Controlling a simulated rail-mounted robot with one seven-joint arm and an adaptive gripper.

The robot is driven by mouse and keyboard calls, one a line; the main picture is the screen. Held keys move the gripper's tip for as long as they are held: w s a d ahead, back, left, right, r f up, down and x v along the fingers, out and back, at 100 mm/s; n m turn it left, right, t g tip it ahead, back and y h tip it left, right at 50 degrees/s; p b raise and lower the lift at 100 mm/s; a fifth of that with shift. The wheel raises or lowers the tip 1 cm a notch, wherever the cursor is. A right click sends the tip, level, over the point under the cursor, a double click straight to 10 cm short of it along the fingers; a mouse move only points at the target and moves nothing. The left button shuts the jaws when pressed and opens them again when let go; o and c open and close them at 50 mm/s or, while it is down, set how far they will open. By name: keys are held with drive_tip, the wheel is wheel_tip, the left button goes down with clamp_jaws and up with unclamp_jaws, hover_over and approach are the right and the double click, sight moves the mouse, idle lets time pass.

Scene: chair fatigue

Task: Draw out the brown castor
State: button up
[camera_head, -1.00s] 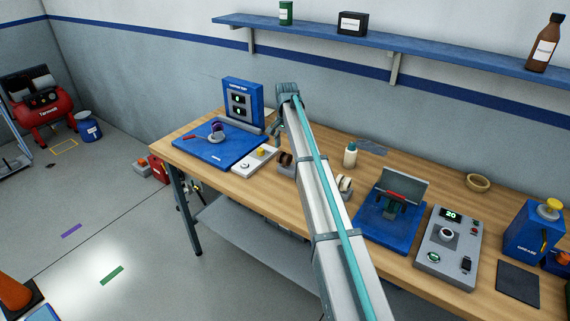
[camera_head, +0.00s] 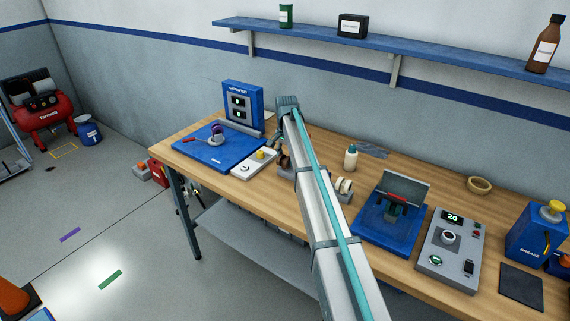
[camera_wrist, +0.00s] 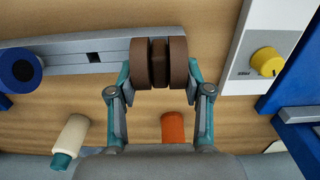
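The brown castor (camera_wrist: 158,62), with two brown wheels and a darker middle, sits at the right end of a grey holder bar (camera_wrist: 95,58) in the wrist view. My gripper (camera_wrist: 160,74) is open, one teal finger on each side of the castor's wheels. The fingertips are very close to the wheels' outer sides; I cannot tell whether they touch. In the head view my gripper (camera_head: 280,140) is low over the bench, and the castor (camera_head: 285,161) is partly hidden behind my arm.
A dark blue wheel (camera_wrist: 20,70) sits at the bar's other end. A teal-capped bottle (camera_wrist: 72,138) and an orange object (camera_wrist: 172,127) lie within the wrist view. A grey panel with a yellow knob (camera_wrist: 267,61) and a blue board (camera_head: 205,152) are close by.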

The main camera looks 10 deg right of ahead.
drive_tip(key=shift+r, duration=0.2)
drive_tip(key=shift+c, duration=0.4)
drive_tip(key=shift+r+p, duration=0.9)
drive_tip(key=shift+r, duration=0.7)
drive_tip(key=shift+r+p, duration=1)
drive_tip(key=shift+r, duration=1)
